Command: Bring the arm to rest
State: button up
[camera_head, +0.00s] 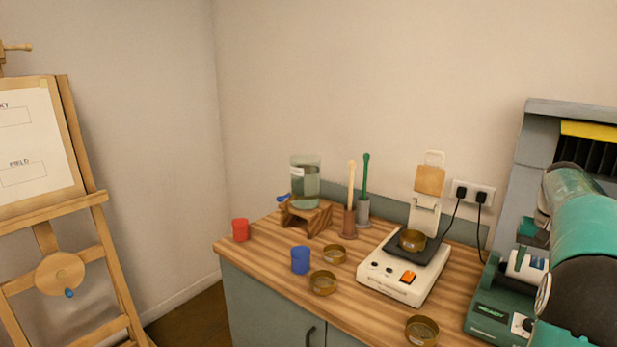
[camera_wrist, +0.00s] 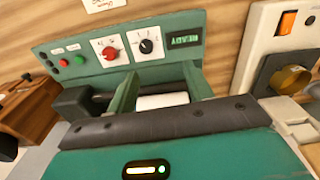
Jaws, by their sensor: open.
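In the wrist view my gripper (camera_wrist: 158,70) appears as two green fingers standing apart beyond a dark bar and a teal housing with a small light. The fingers point at the green machine (camera_wrist: 75,62) with its knobs and display. A white roller part (camera_wrist: 162,101) shows between the fingers; I cannot tell whether they touch it. I see nothing held. In the head view my teal arm (camera_head: 590,225) hangs at the right edge, in front of the green machine (camera_head: 488,312). My fingertips cannot be made out there.
The scale (camera_head: 385,278) carries a brass dish (camera_head: 412,240). Several brass dishes, a blue cup (camera_head: 300,261) and a red cup (camera_head: 240,230) stand on the wooden counter. A glass jar (camera_head: 305,182) sits on a wooden stand. An easel (camera_head: 78,145) stands left; clear floor lies between.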

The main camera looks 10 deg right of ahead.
jog(key=s+a+r+n+t, duration=0.1)
jog(key=a+r+n, duration=0.15)
jog(key=a, duration=1.05)
jog(key=a+r+n+t, duration=0.1)
jog(key=a+r+n, duration=0.15)
jog(key=a, duration=1.05)
jog(key=s+a+f+n+t, duration=0.1)
jog(key=s+a+f+n, duration=0.1)
jog(key=s+a, duration=0.5)
jog(key=s+a+f+n+t, duration=0.2)
jog(key=s+a+f, duration=0.3)
jog(key=s+a, duration=0.3)
jog(key=a, duration=0.4)
